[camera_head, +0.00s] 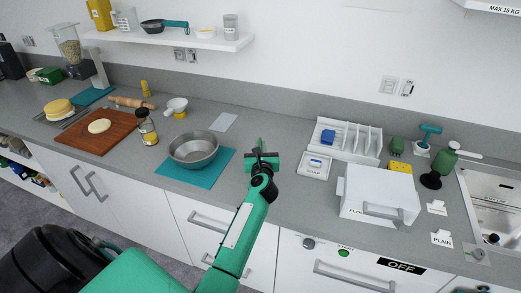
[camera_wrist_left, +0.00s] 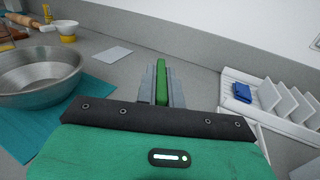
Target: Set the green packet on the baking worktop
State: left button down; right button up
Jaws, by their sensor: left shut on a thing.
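My left gripper (camera_head: 262,158) is over the grey worktop (camera_head: 258,217), to the right of the steel bowl and its teal mat. In the left wrist view its two grey fingers are shut on the green packet (camera_wrist_left: 162,88), seen as a narrow upright strip between them. In the head view the gripper hides most of the packet, and I cannot tell its height above the worktop. My right gripper is not in view.
The steel bowl (camera_head: 193,149) stands on a teal mat (camera_head: 221,164). A white card (camera_head: 223,122) lies behind it. A white divided rack (camera_head: 345,139), a small white tray (camera_head: 314,166) and a white flour bin (camera_head: 378,193) stand to the right. Bare counter lies around the gripper.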

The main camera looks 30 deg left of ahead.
pick_arm(q)
jog(key=shift+f, duration=0.15)
jog(key=shift+f, duration=0.2)
jog(key=c, duration=1.5)
grip_release()
